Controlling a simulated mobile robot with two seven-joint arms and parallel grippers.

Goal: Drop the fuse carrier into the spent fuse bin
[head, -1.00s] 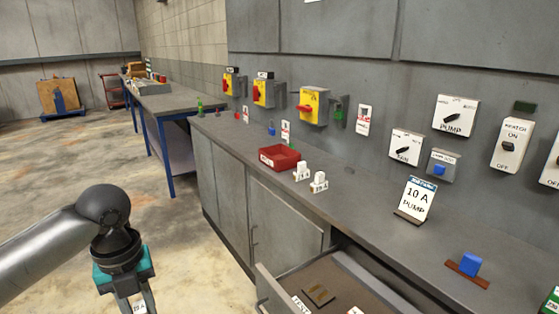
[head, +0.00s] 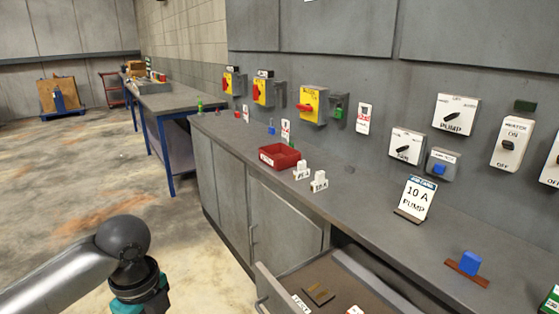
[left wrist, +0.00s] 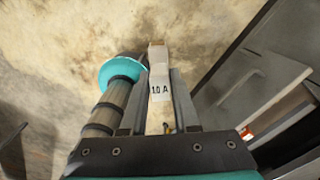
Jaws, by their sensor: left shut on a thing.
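A red open-topped bin (head: 266,158) with a white front label too small to read stands on the grey counter, well beyond and right of my left wrist. My right gripper is in neither view.
Two white fuse carriers (head: 319,181) stand on the counter (head: 365,207) right of the red bin. An open drawer (head: 350,281) juts out at the bottom. A "10 A PUMP" sign (head: 415,198) and a blue-handled block (head: 469,263) stand farther right. Floor left of the cabinets is clear.

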